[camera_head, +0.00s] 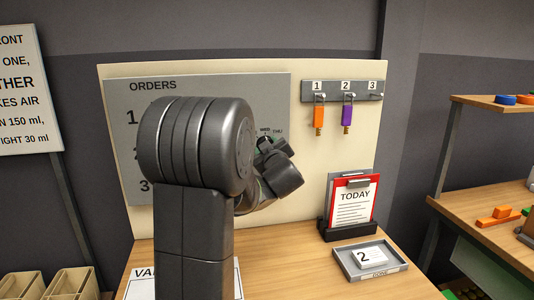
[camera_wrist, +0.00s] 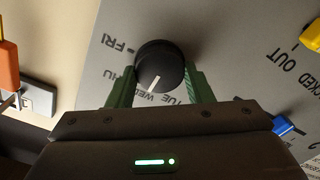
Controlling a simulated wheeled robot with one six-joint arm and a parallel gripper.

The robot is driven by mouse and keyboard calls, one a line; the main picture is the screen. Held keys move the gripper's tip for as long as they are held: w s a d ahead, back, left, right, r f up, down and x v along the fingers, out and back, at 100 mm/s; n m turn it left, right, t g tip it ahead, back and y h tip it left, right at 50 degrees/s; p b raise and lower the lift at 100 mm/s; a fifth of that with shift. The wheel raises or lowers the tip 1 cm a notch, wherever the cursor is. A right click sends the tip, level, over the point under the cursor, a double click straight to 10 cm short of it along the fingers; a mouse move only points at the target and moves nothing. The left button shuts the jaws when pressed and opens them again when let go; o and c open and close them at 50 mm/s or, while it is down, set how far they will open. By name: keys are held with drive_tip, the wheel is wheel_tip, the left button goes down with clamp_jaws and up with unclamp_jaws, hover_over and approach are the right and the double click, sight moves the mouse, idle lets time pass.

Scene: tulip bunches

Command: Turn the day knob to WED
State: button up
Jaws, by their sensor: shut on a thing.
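The day knob (camera_wrist: 160,64) is a round black knob with a white pointer line, on a grey board. In the wrist view its line points down and slightly left, to around the border between the WED and TUE labels; the exact mark is hard to tell. THU and FRI follow around to the left. My gripper (camera_wrist: 162,76) has its green fingers on both sides of the knob, shut on it. In the head view my arm covers much of the orders board (camera_head: 265,88), and the knob is mostly hidden behind my wrist, below the WED and THU labels.
A hook rail (camera_head: 340,91) carries an orange tag (camera_head: 318,117) and a purple tag (camera_head: 347,115). A red TODAY clipboard (camera_head: 354,200) stands on the table behind a grey tray (camera_head: 352,265). Yellow and blue parts (camera_wrist: 283,126) show at the right in the wrist view.

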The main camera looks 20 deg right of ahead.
idle(0.4)
drive_tip(key=o, duration=1)
drive_tip(key=shift+s, duration=0.1)
drive_tip(key=b+v, duration=0.1)
drive_tip(key=v, duration=1.2)
drive_tip(key=shift+s, duration=0.35)
drive_tip(key=shift+w, duration=0.1)
drive_tip(key=p+x, duration=0.1)
drive_tip(key=x, duration=1.2)
drive_tip(key=shift+w, duration=0.35)
drive_tip(key=shift+s, duration=0.1)
